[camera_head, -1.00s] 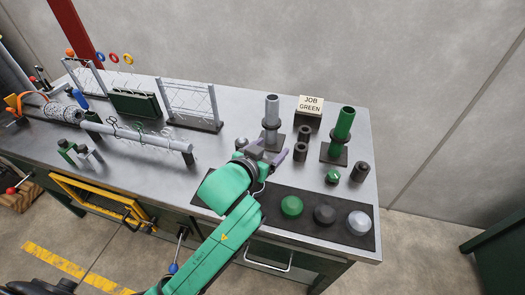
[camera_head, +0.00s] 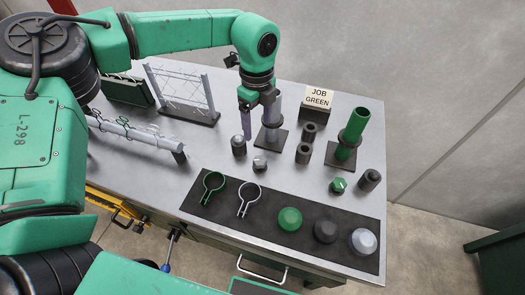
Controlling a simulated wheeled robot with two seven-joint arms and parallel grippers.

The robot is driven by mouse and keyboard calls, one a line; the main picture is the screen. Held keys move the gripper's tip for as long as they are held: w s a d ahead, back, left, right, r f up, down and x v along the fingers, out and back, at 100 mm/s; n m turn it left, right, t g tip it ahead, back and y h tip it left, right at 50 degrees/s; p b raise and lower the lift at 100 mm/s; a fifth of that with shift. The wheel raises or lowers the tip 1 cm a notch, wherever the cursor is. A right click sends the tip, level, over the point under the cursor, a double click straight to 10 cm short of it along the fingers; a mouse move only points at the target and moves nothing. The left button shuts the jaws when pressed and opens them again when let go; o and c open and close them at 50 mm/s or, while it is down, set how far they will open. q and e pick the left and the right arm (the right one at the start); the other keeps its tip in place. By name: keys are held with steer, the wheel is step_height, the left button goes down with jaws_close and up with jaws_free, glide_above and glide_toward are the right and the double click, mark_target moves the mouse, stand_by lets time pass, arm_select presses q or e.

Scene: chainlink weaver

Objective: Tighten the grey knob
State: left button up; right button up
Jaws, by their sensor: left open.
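A small faceted grey knob (camera_head: 260,162) sits low in front of the grey post (camera_head: 271,133), whose square dark base (camera_head: 270,147) stands on the bench. My left gripper (camera_head: 261,122) points down from the arm at the upper left. Its jaws are open, one finger left of the grey post and the other overlapping the post's top, which is partly hidden. The fingertips are above and behind the knob in the picture, apart from it. I cannot tell whether they touch the post. My right gripper is out of view.
A green post (camera_head: 354,128) and green knob (camera_head: 338,185) stand to the right, with several dark cylinders nearby. A dark mat (camera_head: 195,214) in front holds green and grey rings and domes. A JOB GREEN sign (camera_head: 319,97) stands behind. A mesh frame (camera_head: 185,115) is left.

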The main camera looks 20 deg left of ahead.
arm_select(q)
steer(key=p, duration=0.2)
glide_toward(260, 160)
steer(key=shift+s+a, duration=0.1)
steer(key=shift+s, duration=0.1)
steer(key=f, duration=0.2)
steer(key=f+p, duration=0.1)
steer(key=f, duration=0.5)
steer(key=shift+w, duration=0.25)
steer(key=shift+f, duration=0.55)
jaws_close()
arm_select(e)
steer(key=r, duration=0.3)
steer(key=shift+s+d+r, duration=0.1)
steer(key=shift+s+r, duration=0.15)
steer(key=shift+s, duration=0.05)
